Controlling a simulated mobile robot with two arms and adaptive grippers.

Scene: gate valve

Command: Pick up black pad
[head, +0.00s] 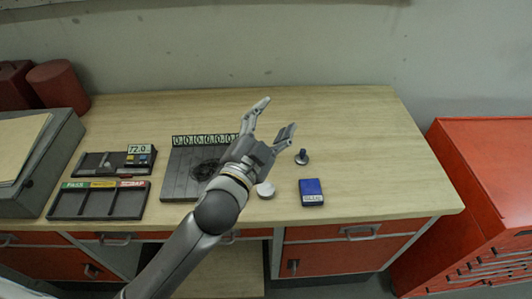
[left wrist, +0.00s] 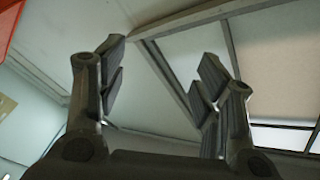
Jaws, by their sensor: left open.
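My left gripper (head: 277,117) reaches in over the workbench with its two fingers spread and nothing between them. In the left wrist view the open fingers (left wrist: 162,80) frame only ceiling and wall panels. A dark grey slab (head: 180,180) lies on the bench, left of the gripper, with a strip of numbers along its back edge. A round black patterned piece (head: 206,170) shows on the slab, partly hidden by my arm. A small dark knobbed part (head: 301,157) stands right of the gripper. I cannot tell for certain which is the black pad.
A blue box (head: 311,192) and a pale round disc (head: 265,190) lie near the front. A sorting tray (head: 78,204) and a gauge with a 72.0 display (head: 139,149) sit on the left. The wooden bench top (head: 370,140) is clear at right, beside a red cabinet (head: 490,170).

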